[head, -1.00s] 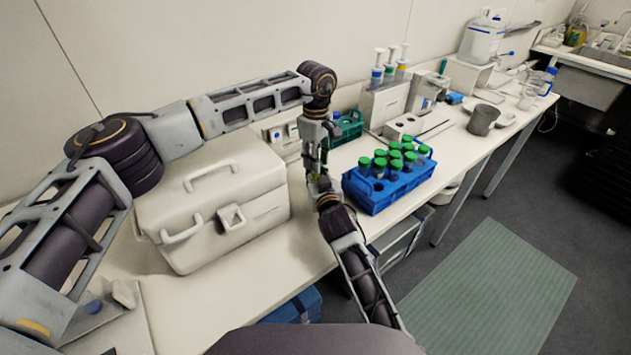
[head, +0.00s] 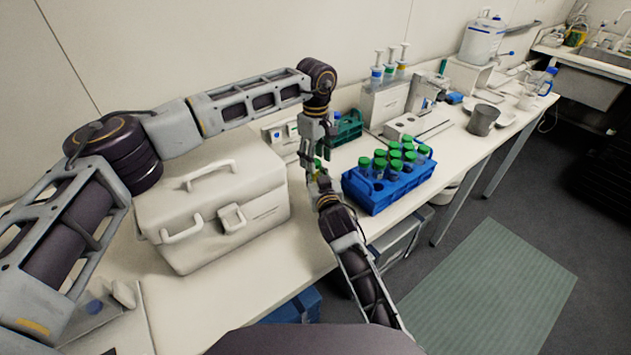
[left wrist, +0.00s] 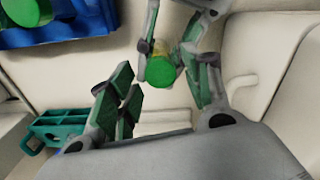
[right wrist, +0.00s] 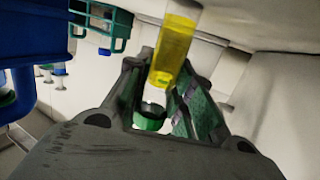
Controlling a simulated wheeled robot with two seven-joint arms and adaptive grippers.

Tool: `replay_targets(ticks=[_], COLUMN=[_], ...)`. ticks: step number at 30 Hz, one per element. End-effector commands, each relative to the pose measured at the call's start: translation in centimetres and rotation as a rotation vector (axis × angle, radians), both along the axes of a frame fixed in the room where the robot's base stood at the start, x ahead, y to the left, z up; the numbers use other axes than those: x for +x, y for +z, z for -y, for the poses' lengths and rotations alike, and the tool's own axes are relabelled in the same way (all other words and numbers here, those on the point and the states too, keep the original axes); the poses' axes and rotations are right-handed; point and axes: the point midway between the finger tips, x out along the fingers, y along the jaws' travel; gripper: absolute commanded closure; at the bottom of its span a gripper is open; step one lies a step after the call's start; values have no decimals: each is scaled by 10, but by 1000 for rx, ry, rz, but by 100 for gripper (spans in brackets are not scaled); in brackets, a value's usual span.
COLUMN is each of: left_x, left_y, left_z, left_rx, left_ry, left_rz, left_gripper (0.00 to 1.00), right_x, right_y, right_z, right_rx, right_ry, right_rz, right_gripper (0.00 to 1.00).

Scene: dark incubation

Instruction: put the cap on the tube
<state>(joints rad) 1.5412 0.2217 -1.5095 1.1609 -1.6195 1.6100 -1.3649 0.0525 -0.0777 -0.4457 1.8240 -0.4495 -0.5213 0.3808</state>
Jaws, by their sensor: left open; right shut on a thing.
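A tube with yellow contents (right wrist: 172,48) stands between the fingers of my right gripper (right wrist: 158,75), which is shut on it. A green cap (left wrist: 160,71) sits at the tube's mouth; it also shows small in the head view (head: 318,163) and as a green ring in the right wrist view (right wrist: 150,121). I cannot tell how tightly it is seated. My left gripper (head: 314,154) is open, just above the cap; in the left wrist view its fingers stand apart on either side of the cap. The tube body is mostly hidden in the head view.
A blue rack (head: 378,200) with several green-capped tubes stands right of my grippers. A white case (head: 215,215) stands close on the left. A teal rack (head: 347,128) lies behind.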

Motion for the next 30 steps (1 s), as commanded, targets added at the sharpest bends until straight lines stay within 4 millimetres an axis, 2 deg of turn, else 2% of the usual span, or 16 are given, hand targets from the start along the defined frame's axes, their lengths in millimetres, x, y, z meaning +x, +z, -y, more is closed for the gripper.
replay_targets(ticks=[12, 26, 30], left_x=[0, 0, 2], left_y=[36, 40, 48], left_z=[0, 0, 1], left_rx=[0, -1, 0], left_ry=[0, 0, -1], left_rz=[1, 2, 15], left_gripper=[51, 53, 53], right_x=[0, 0, 0], right_y=[0, 0, 0], right_z=[0, 0, 0], right_rx=[0, 0, 0], right_ry=[-1, 0, 0], right_rz=[-1, 0, 0], right_gripper=[100, 100, 100])
